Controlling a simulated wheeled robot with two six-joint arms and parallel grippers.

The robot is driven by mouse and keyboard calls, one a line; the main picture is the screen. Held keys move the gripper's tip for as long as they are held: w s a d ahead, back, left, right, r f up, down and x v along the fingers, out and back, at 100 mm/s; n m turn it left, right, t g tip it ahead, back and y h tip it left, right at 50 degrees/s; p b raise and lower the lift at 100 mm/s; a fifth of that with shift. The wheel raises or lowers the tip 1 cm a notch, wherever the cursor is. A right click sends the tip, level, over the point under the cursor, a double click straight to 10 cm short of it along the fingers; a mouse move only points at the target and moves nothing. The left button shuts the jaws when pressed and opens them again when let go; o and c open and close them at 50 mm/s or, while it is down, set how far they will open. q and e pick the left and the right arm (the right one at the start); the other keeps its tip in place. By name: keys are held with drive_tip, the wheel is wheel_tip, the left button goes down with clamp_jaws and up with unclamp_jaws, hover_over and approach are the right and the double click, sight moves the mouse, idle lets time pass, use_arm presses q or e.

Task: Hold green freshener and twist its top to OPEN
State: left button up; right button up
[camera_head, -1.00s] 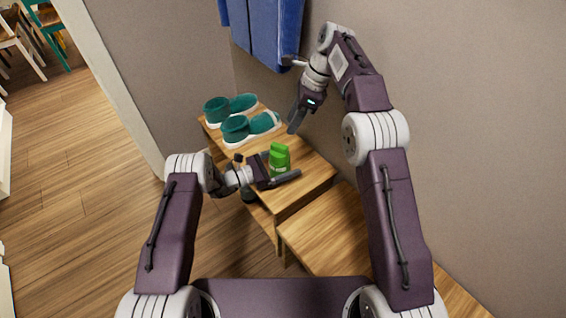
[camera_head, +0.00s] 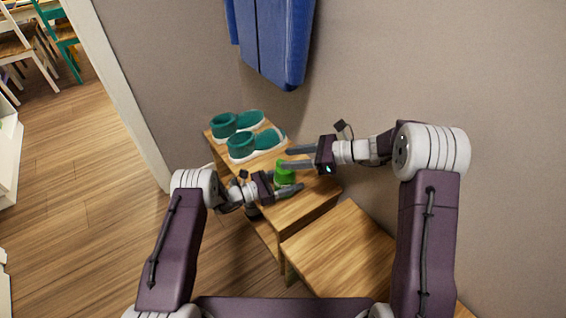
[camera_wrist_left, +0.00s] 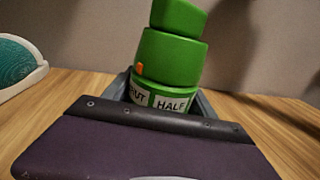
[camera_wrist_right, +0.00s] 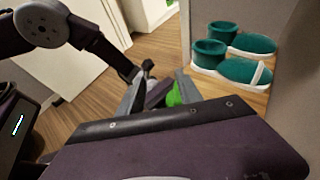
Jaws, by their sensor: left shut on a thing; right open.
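The green freshener (camera_head: 284,174) stands upright on the wooden bench top. No OPEN label shows. My left gripper (camera_head: 282,182) is shut on the freshener's lower part. My right gripper (camera_head: 287,158) is open, level with the top from the right, its fingers pointing left. In the right wrist view the freshener (camera_wrist_right: 174,95) shows partly between or beyond its fingers; contact is unclear.
Teal shoes (camera_head: 255,145) with white soles stand on the bench behind the freshener. A lower wooden surface (camera_head: 340,250) lies in front. The wall (camera_head: 420,70) is close on the right, with a blue garment (camera_head: 272,40) hanging on it.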

drive_tip(key=d+f+m+t+h, duration=0.1)
drive_tip(key=d+f+m+t, duration=0.1)
drive_tip(key=d+f, duration=0.15)
drive_tip(key=x, duration=0.5)
drive_tip(key=w+x, duration=0.1)
drive_tip(key=x, duration=0.1)
drive_tip(key=shift+w+a+r, duration=0.15)
drive_tip(key=shift+a+r, duration=0.1)
drive_tip(key=shift+a, duration=0.05)
clamp_jaws()
